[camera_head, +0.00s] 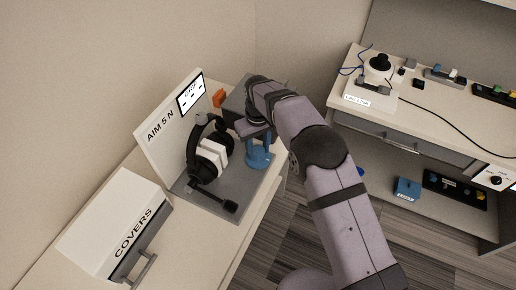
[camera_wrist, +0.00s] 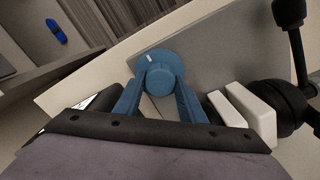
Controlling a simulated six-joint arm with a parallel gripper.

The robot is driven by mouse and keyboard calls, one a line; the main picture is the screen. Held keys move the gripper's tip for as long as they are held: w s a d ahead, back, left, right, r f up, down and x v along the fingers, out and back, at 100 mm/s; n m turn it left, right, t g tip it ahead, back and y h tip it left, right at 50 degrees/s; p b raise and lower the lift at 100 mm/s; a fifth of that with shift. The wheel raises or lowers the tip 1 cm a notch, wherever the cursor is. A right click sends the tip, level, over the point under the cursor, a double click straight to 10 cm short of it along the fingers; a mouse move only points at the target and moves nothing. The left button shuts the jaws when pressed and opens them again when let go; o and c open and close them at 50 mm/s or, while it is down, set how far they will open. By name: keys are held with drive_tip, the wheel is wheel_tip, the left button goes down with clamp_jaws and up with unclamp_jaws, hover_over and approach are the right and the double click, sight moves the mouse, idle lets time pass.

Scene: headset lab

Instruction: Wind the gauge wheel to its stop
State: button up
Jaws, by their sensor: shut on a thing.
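The blue gauge wheel (camera_wrist: 160,79) sits on the grey base plate of the headset stand. It is round, with a raised hub and a white mark on its rim toward the upper left in the wrist view. My gripper (camera_wrist: 161,92) points down over it, its two blue fingers shut on the hub from both sides. In the head view the wheel (camera_head: 258,158) shows below my gripper (camera_head: 258,145). The headset (camera_head: 207,160), black with white pads, stands beside the wheel. A small display (camera_head: 190,94) reads "GRIP" with dashes, on a panel (camera_head: 158,122) marked "AIM 5 N".
A white box labelled COVERS (camera_head: 117,224) with a grey handle stands at the front left. An orange piece (camera_head: 218,98) is behind the headset. A second bench (camera_head: 440,123) with devices and cables is at the right, across a gap of floor.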

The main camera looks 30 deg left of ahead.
sight(258, 150)
drive_tip(key=m, duration=0.4)
drive_tip(key=shift+r+m, duration=0.1)
drive_tip(key=shift+m, duration=2.2)
drive_tip(key=o, duration=1)
drive_tip(key=shift+o, duration=0.2)
drive_tip(key=shift+r+b, duration=1)
drive_tip(key=shift+r, duration=2.7)
